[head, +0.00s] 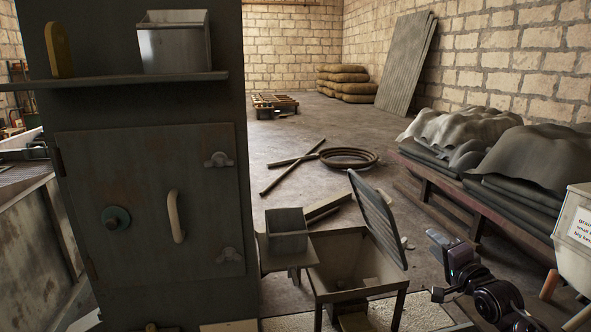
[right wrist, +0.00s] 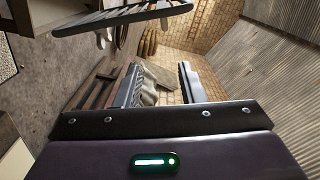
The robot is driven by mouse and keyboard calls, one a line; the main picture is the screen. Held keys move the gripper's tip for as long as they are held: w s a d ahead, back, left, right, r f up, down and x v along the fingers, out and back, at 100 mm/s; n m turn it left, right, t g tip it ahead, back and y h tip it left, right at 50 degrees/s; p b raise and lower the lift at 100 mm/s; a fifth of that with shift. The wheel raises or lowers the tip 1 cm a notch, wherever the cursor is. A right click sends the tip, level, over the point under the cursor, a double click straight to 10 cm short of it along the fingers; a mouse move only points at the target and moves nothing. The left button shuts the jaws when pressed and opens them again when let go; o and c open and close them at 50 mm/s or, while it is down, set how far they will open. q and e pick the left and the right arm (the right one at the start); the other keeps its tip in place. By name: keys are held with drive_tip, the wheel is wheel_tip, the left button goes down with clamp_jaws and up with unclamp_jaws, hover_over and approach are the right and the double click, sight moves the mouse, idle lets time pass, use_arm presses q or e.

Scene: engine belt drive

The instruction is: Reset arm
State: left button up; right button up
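My right gripper (head: 437,266) is at the lower right of the head view, right of the open hopper, with its arm coming in from the bottom right corner. In the right wrist view its two fingers (right wrist: 158,82) stand well apart with nothing held between them. My left gripper does not show in either view.
A tall dark cabinet (head: 150,215) with a closed door fills the left. A metal hopper (head: 345,262) with its slatted lid (head: 378,220) raised stands left of my right gripper. A bench (head: 450,193) with covered stacks runs along the right wall. Poles (head: 290,163) and coiled hose (head: 348,156) lie behind.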

drive_tip(key=s+a+f+n+g, duration=0.1)
drive_tip(key=s+a+f+g, duration=0.1)
drive_tip(key=f, duration=0.9)
drive_tip(key=s+a+f+n+g, duration=0.2)
drive_tip(key=a+f, duration=0.1)
drive_tip(key=f, duration=0.8)
drive_tip(key=s+a+f+n+g, duration=0.1)
drive_tip(key=a+f+g, duration=0.1)
drive_tip(key=f, duration=0.9)
drive_tip(key=s+a+f+n+g+h+b, duration=0.1)
drive_tip(key=s+a+f+n+g, duration=0.25)
drive_tip(key=s+f, duration=1.4)
drive_tip(key=s+f+n+g, duration=0.2)
drive_tip(key=s+f, duration=0.4)
drive_tip(key=s, duration=0.6)
drive_tip(key=s+f+n+g+h, duration=0.1)
drive_tip(key=s+f, duration=0.5)
drive_tip(key=s, duration=0.6)
drive_tip(key=s+f+n+g+h, duration=0.1)
drive_tip(key=s+f+n+g, duration=0.3)
drive_tip(key=s+f, duration=0.3)
drive_tip(key=s+b, duration=0.1)
drive_tip(key=s, duration=0.4)
drive_tip(key=shift+s+a, duration=0.2)
drive_tip(key=shift+s, duration=0.1)
